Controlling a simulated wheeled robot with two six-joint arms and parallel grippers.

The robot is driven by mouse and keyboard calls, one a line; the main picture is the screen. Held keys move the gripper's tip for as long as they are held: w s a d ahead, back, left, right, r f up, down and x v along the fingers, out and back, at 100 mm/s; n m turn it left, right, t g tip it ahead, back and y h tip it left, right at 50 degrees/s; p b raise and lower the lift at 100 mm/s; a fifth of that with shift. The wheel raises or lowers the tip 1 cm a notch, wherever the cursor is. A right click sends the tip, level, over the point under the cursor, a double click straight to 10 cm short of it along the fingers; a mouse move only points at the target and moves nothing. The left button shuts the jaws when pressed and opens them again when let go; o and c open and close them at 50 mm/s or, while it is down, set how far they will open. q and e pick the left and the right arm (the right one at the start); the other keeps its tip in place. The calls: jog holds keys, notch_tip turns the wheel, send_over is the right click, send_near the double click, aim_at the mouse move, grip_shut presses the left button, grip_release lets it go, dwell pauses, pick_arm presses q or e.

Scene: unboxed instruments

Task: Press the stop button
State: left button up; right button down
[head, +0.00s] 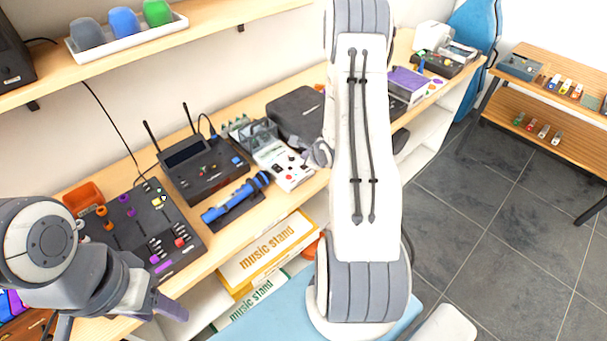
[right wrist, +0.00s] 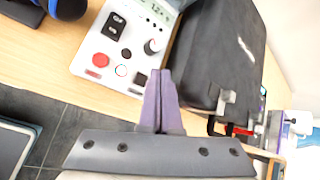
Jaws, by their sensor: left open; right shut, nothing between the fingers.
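A white instrument (head: 284,168) with buttons lies on the desk beside the arm in the head view. In the right wrist view the same white instrument (right wrist: 84,48) shows a round red button (right wrist: 101,60), a ringed round button (right wrist: 121,70), a dark knob (right wrist: 151,46) and a small display. I cannot read which is labelled stop. My right gripper (right wrist: 160,73) is shut and empty, its purple fingertips over the desk edge of the instrument, right of the red button. In the head view my arm hides its fingers. My left gripper (head: 165,305) is open at the lower left, away from the instrument.
A black case (right wrist: 222,55) stands close to the right of my right fingers. A blue microphone (head: 236,196), a black router-like box (head: 203,170) and a dark mixer panel (head: 145,225) lie left of the instrument. A shelf (head: 220,28) runs above the desk.

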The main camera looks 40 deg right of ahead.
jog(key=shift+f+b, duration=0.3)
jog(key=shift+f, duration=0.6)
jog(key=shift+f, duration=0.1)
dwell(1.2)
jog(key=shift+f, duration=0.3)
jog(key=shift+f+b, duration=0.35)
jog(key=shift+f, duration=0.05)
dwell(0.6)
jog(key=shift+r, duration=0.15)
jog(key=shift+r+p, duration=0.65)
jog(key=shift+p, duration=0.2)
jog(key=shift+r, duration=0.1)
notch_tip(320, 180, up, 5)
jog(key=p, duration=0.4)
jog(key=shift+p, duration=0.4)
